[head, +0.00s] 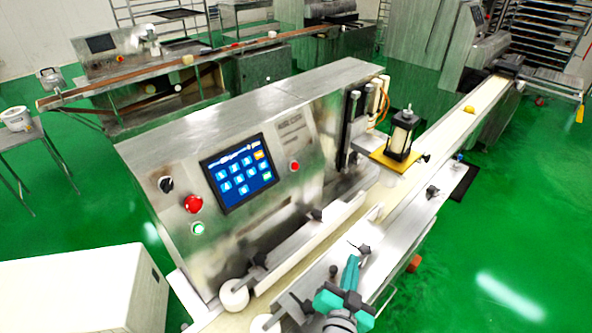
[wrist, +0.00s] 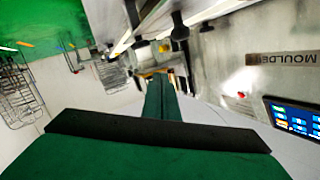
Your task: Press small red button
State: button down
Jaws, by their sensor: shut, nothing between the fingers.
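The small red button (head: 295,166) sits on the metal front panel of the machine, just right of the blue touchscreen (head: 240,174). A larger red mushroom button (head: 193,204) is left of the screen, with a green-lit button (head: 198,228) below it. My gripper (head: 352,268) is over the conveyor side, below and right of the small red button and well apart from it. Its teal fingers are shut and empty. In the wrist view the shut fingers (wrist: 168,98) point up the picture, and the touchscreen (wrist: 294,118) shows at right.
A conveyor (head: 405,200) with side rails runs past the panel toward the back right. A black-framed unit (head: 402,135) on a yellow plate stands over it. A black knob (head: 166,184) is at the panel's left. A white box (head: 85,290) stands at lower left.

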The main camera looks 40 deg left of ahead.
aim_at(295, 166)
jog(key=w+a+r+n+g+y, duration=0.1)
jog(key=w+a+r+n+y, duration=0.1)
jog(key=a+r, duration=0.4)
jog(key=w+a+r+n+g+y, duration=0.1)
jog(key=w+a+r, duration=0.3)
jog(key=r, duration=0.9)
jog(key=a+n, duration=0.1)
jog(key=a, duration=0.2)
jog(key=shift+a+g+y, duration=0.25)
jog(key=shift+g+y, duration=0.15)
jog(key=shift+r, duration=0.1)
jog(key=shift+a, duration=0.1)
jog(key=a+f, duration=0.4)
jog(key=a, duration=0.3)
jog(key=shift+w+a, duration=0.25)
jog(key=shift+a, duration=0.05)
jog(key=shift+a, duration=0.1)
dwell(0.4)
jog(key=shift+a+f, duration=0.15)
jog(key=shift+a, duration=0.15)
